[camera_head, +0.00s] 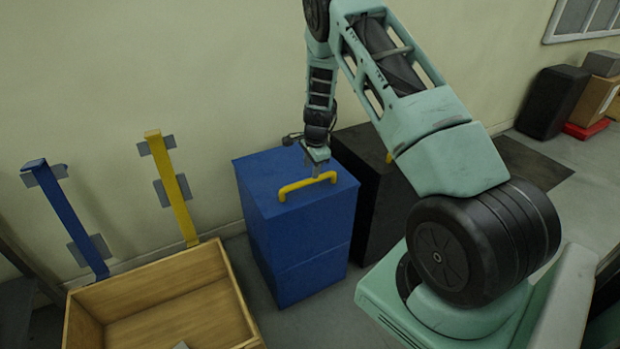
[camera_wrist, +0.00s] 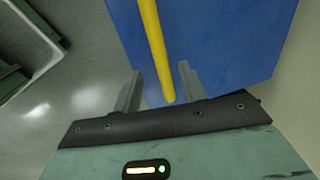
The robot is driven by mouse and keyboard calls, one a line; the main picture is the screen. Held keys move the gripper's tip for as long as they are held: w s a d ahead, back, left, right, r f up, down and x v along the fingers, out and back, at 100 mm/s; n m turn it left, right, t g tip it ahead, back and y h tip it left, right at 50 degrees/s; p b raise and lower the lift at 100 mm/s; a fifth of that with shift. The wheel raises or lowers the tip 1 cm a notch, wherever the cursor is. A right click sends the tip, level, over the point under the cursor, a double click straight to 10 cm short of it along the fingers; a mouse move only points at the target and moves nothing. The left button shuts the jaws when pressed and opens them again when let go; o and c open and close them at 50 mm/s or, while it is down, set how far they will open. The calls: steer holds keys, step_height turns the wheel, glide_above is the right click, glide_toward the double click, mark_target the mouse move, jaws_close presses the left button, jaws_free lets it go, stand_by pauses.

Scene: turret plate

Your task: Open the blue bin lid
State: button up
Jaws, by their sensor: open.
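The blue bin (camera_head: 295,245) stands on the floor against the wall, and its lid (camera_head: 263,174) looks closed. A yellow handle (camera_head: 307,184) rises from the lid. My gripper (camera_head: 316,172) is over the lid at the handle. In the wrist view the blue lid (camera_wrist: 220,45) fills the upper right, and the yellow handle (camera_wrist: 154,50) runs down to a point between the two open fingers of my gripper (camera_wrist: 160,88). Gaps show between the handle and both fingers, so it is not clamped.
A black bin (camera_head: 372,195) stands right beside the blue one, partly hidden by my arm. An open wooden crate (camera_head: 235,295) is at the lower left. Blue (camera_head: 68,218) and yellow (camera_head: 172,185) posts lean near the wall. Dark and brown boxes (camera_head: 553,102) stand far right.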

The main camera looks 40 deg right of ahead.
mark_target(310, 180)
steer(key=shift+w+d+f, duration=0.1)
steer(key=shift+w+f, duration=0.1)
steer(key=shift+f, duration=0.7)
steer(key=shift+w+a+f, duration=0.1)
steer(key=shift+w+f, duration=0.05)
steer(key=shift+f, duration=0.75)
steer(key=shift+w+d+f, duration=0.1)
steer(key=shift+w+f, duration=0.1)
steer(key=shift+f, duration=0.7)
jaws_close()
steer(key=shift+r, duration=0.1)
